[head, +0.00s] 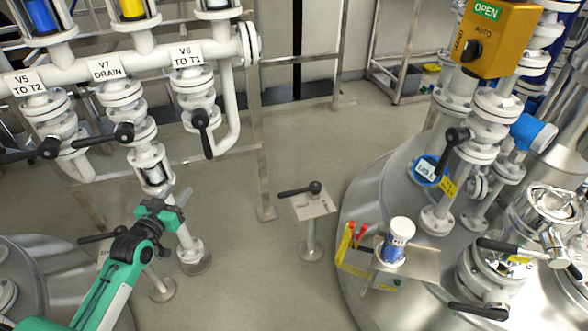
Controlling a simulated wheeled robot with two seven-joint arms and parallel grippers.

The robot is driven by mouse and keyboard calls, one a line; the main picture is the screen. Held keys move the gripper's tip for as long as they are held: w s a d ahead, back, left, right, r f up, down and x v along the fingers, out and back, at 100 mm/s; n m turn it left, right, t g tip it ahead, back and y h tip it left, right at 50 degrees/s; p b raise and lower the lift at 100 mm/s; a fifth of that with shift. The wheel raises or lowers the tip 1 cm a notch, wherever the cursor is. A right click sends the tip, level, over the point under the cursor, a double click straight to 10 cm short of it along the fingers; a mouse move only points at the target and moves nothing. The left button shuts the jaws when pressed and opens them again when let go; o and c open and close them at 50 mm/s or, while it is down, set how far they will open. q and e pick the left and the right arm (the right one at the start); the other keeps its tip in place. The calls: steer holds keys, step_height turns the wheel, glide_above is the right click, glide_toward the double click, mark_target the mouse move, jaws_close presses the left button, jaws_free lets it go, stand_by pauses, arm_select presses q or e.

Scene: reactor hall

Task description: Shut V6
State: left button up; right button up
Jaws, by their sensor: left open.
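The V6 valve (197,99) is on the white pipe rack at the upper left, under its label "V6 TO T1" (187,55). Its black lever (206,141) hangs down from the hub, roughly in line with the vertical pipe. My left gripper (178,196), on a green arm from the lower left, is open and empty. In the picture it is below and slightly left of the lever, apart from it, in front of the V7 drain pipe. My right gripper is not in view.
The V7 valve (124,133) and V5 valve (49,148) have levers pointing left, close by. A pedestal with a black lever (315,188) stands mid-floor. A steel tank (357,200) at right bears a small tray with a blue-and-white container (396,246).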

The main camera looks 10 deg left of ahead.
mark_target(205, 151)
arm_select(q)
steer(key=shift+m+t+h, duration=0.3)
steer(key=shift+t+h, duration=0.1)
steer(key=shift+t, duration=0.1)
steer(key=w+d+r, duration=0.1)
steer(key=w, duration=0.3)
steer(key=w+r+b, duration=0.1)
steer(key=w, duration=0.4)
steer(key=w+d+r+b, duration=0.1)
steer(key=w, duration=0.4)
steer(key=shift+w+d+r, duration=0.15)
steer(key=shift+d+r, duration=0.1)
steer(key=shift+d, duration=0.1)
steer(key=shift+w+d, duration=0.1)
steer(key=shift+w, duration=0.6)
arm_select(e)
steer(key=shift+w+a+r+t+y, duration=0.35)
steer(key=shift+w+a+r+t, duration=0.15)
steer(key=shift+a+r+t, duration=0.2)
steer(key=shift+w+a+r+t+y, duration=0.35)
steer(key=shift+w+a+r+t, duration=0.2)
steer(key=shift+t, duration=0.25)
arm_select(q)
jaws_close()
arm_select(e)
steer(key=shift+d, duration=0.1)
